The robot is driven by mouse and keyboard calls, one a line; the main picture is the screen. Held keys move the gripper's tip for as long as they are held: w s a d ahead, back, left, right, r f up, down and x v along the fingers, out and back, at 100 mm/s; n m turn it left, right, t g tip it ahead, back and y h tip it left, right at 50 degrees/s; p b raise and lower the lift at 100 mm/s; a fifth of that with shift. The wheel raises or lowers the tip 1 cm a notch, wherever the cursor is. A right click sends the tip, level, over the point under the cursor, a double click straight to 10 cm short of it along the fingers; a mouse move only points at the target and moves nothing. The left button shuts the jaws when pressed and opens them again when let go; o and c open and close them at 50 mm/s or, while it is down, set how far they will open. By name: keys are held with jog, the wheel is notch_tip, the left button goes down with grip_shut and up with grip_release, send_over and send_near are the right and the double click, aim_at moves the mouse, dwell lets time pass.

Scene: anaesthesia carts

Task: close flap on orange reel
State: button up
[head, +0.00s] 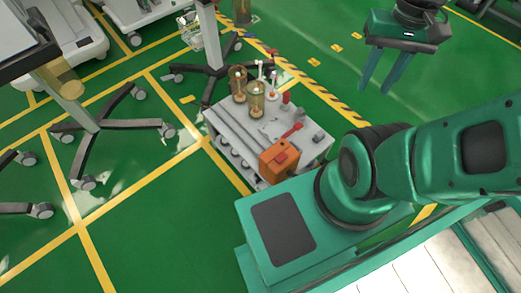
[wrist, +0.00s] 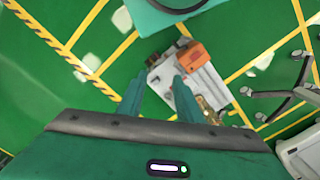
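An orange boxy unit (head: 279,161), which seems to be the orange reel, stands at the front right corner of a small grey cart top (head: 238,128). It also shows in the wrist view (wrist: 194,56). A darker red-orange patch is on its upper face; I cannot tell whether this is the flap or how far it stands open. My gripper (head: 377,90) hangs over the floor beyond the cart at upper right, well apart from the reel. Its two fingers are spread with nothing between them. In the wrist view, my gripper (wrist: 160,75) points down towards the cart.
Two amber cylinders (head: 256,99), white bottles (head: 272,88) and a red tool (head: 292,131) are on the cart top. Wheeled stands (head: 92,128) occupy the left. A yellow-black striped line (head: 318,98) runs behind the cart. Open green floor lies beyond it.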

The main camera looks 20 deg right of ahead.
jog(key=w+a+f+n+g+h, duration=0.15)
jog(key=w+a+f, duration=0.25)
jog(key=w+f, duration=0.6)
jog(key=w+a+f+n+h, duration=0.2)
jog(key=w+a+f+h, duration=0.15)
jog(key=w+f, duration=0.65)
jog(key=a+f+n+t, duration=0.1)
jog(key=a+f, duration=0.4)
jog(key=f, duration=0.4)
jog(key=w+a+f+n+h, duration=0.1)
jog(key=a+f, duration=0.4)
jog(key=f, duration=0.4)
jog(key=a+f+n+t, duration=0.1)
jog(key=a+f+n, duration=0.1)
jog(key=a+f, duration=0.55)
jog(key=shift+m, duration=0.25)
jog(key=x, duration=0.8)
jog(key=d+x, duration=0.1)
jog(key=x, duration=0.3)
jog(key=shift+r, duration=0.4)
jog(key=shift+c, duration=0.5)
jog(key=shift+w, duration=0.1)
grip_shut()
